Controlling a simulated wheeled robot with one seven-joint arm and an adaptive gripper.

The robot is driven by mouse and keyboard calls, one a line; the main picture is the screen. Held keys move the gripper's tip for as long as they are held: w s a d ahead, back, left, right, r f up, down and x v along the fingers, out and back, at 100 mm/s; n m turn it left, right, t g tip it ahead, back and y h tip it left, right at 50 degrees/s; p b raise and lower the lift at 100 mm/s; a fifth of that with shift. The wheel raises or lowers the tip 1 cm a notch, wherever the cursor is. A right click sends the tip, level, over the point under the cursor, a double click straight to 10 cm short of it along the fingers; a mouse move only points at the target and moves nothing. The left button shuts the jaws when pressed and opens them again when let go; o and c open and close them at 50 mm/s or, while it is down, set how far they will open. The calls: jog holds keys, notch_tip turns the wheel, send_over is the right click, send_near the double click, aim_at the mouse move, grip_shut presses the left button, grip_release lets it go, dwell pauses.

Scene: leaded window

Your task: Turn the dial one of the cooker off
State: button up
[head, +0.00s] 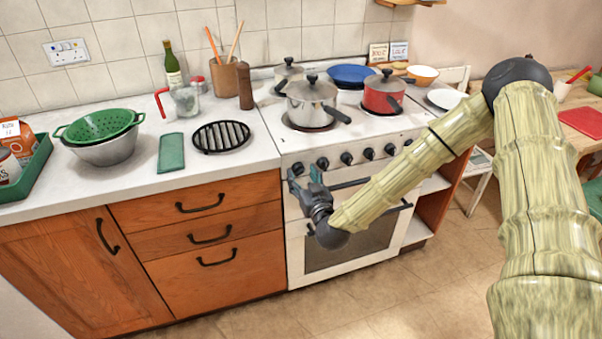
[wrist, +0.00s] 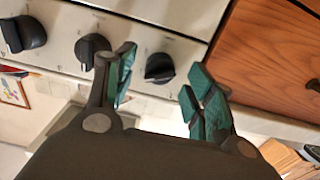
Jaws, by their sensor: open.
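The white cooker (head: 270,116) has a row of several black dials along its front panel. The leftmost dial (head: 298,168) is beside my gripper (head: 304,180) in the head view. In the wrist view, the dial nearest the drawers (wrist: 160,68) shows between my fingertips (wrist: 159,82); its grip bar lies slanted. The neighbouring dial (wrist: 90,50) has its bar upright in that picture. My gripper is open, with teal finger pads on either side of the near dial and nothing held. I cannot tell whether the pads touch it. No dial number is readable.
A steel pot (head: 311,101) and a red pot (head: 383,94) stand on the hob, handles toward the front. An oven handle (head: 350,184) runs below the dials. Wooden drawers (head: 205,235) adjoin on the left. The floor in front is clear.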

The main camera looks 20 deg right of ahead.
jog(key=shift+w, duration=0.85)
jog(key=c, duration=1)
